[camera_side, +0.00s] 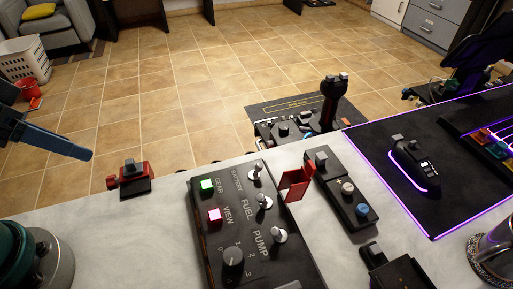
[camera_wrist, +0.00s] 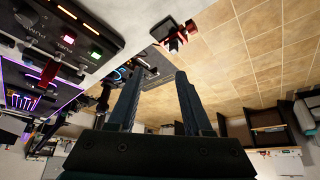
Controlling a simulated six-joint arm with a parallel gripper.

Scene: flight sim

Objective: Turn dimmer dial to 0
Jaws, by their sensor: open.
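The dimmer dial (camera_side: 233,260) is a round dark knob on a black control panel (camera_side: 280,262), with numbers printed around it. Where its mark points is too small to tell. In the wrist view the panel shows inverted at the top left, with the dark knob (camera_wrist: 28,16) near the corner. My gripper (camera_wrist: 160,78) is open and empty, its two dark fingers apart. In the side view only a blue finger of it shows at the far left, well away from the dial.
The panel also has a lit green button (camera_side: 207,186), a lit pink button (camera_side: 214,216), several metal toggles and a raised red cover (camera_side: 296,184). A small red-and-black switch block (camera_side: 135,178) stands at the table's far edge. A dark green rounded object (camera_side: 35,258) is at lower left.

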